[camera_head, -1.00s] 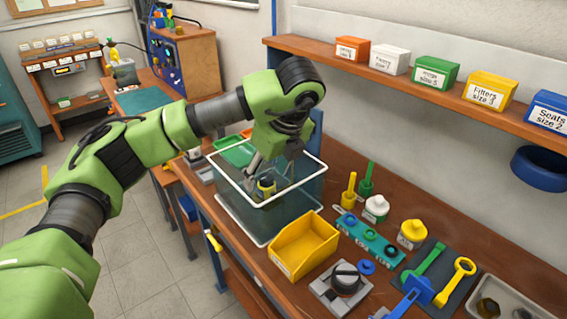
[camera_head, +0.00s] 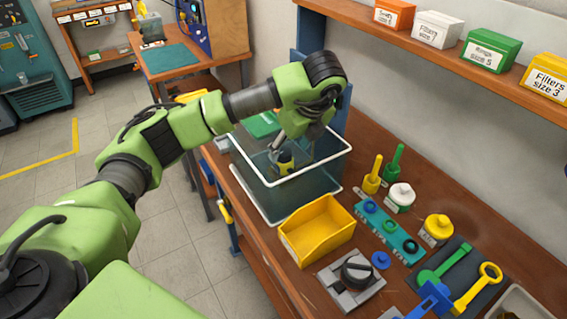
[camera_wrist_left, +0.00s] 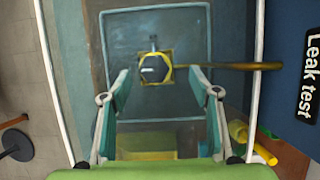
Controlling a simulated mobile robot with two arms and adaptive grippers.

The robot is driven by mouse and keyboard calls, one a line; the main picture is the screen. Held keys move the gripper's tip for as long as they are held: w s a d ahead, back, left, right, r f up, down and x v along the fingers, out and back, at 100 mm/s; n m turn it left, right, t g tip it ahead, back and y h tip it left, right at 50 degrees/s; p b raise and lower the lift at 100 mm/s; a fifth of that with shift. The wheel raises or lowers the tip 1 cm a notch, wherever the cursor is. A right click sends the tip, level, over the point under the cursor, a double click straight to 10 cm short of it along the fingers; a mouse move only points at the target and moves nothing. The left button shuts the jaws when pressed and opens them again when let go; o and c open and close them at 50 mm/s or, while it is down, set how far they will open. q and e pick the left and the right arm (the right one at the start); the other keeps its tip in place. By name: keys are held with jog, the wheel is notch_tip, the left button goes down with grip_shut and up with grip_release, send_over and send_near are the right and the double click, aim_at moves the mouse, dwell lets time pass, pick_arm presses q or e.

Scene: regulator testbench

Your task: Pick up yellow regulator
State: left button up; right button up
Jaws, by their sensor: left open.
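The yellow regulator (camera_head: 285,162) shows as a dark and yellow piece inside the clear water tank (camera_head: 322,177), partly hidden by my gripper. In the left wrist view, the regulator (camera_wrist_left: 154,68) has a dark hexagonal top with a yellow rim. A thin rod or pipe runs from it to the right. My left gripper (camera_head: 279,147) comes down into the tank opening from above. In the wrist view its open fingers (camera_wrist_left: 159,76) stand on both sides of the regulator with gaps, not visibly touching it. My right gripper is not in view.
The tank's white rim (camera_head: 318,168) surrounds my gripper. A yellow bin (camera_head: 318,232), a grey fixture (camera_head: 352,282) and several coloured tools and parts lie on the bench to the right. A shelf with labelled boxes (camera_head: 490,52) runs above. A "Leak test" panel (camera_wrist_left: 312,62) borders the tank.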

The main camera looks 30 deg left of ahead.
aim_at(285, 153)
pick_arm(q)
jog(key=shift+a+f, duration=0.2)
jog(key=x, duration=0.1)
jog(key=p+x, duration=0.2)
jog(key=shift+s+a+f, duration=0.25)
jog(key=shift+a, duration=0.1)
jog(key=shift+w+a+f, duration=0.15)
jog(key=shift+f, duration=0.35)
grip_shut()
